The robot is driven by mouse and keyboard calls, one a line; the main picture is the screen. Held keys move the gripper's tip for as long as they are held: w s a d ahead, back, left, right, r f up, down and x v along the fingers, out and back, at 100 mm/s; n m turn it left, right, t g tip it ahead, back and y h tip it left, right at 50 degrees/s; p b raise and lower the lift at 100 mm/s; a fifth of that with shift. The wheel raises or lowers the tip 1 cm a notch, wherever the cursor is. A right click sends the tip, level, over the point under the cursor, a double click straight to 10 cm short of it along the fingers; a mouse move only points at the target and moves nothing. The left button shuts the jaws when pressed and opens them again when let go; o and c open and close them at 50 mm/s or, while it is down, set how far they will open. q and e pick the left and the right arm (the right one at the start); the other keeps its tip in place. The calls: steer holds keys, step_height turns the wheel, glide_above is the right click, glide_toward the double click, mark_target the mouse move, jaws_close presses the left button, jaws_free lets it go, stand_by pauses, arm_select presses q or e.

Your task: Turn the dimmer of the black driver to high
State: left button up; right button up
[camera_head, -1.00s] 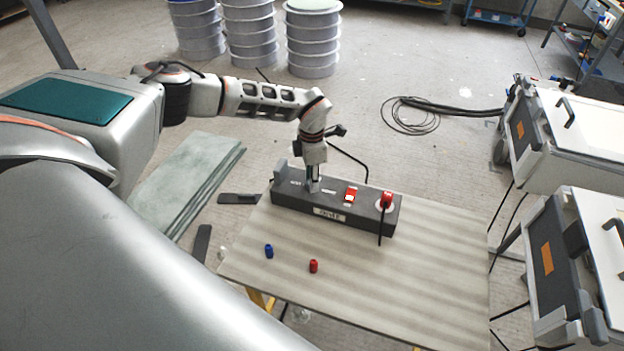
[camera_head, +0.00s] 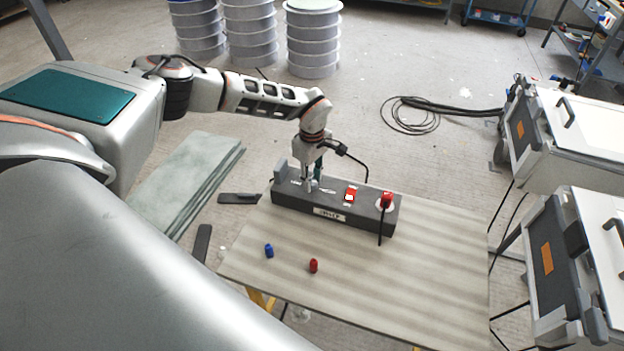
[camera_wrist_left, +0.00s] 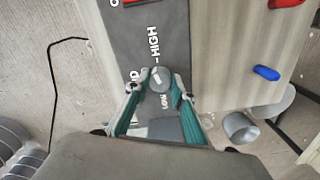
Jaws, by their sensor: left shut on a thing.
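The black driver (camera_head: 345,212) is a long dark box on the table, with a red switch, a red plug and white labels on top. My left gripper (camera_head: 312,188) points down at its left part. In the left wrist view, the driver (camera_wrist_left: 158,35) carries a round grey dimmer knob (camera_wrist_left: 155,77) with a pale mark. HIGH is printed on the far side of the knob and LOW on the near side. The teal-padded fingers of my left gripper (camera_wrist_left: 155,85) are on both sides of the knob, shut on it. My right gripper is not in view.
The table (camera_head: 400,275) holds a blue cap (camera_head: 269,251) and a red cap (camera_head: 313,266) in front of the driver. A black cable hangs from the red plug (camera_head: 386,200). Grey-white cases (camera_head: 575,140) stand at the right. The table's front right is clear.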

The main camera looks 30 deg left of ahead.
arm_select(q)
steer(key=m, duration=0.3)
steer(key=shift+m, duration=0.4)
stand_by(0.4)
steer(key=o, duration=1.1)
steer(key=shift+r, duration=0.1)
step_height(320, 180, up, 12)
steer(key=shift+f, duration=0.1)
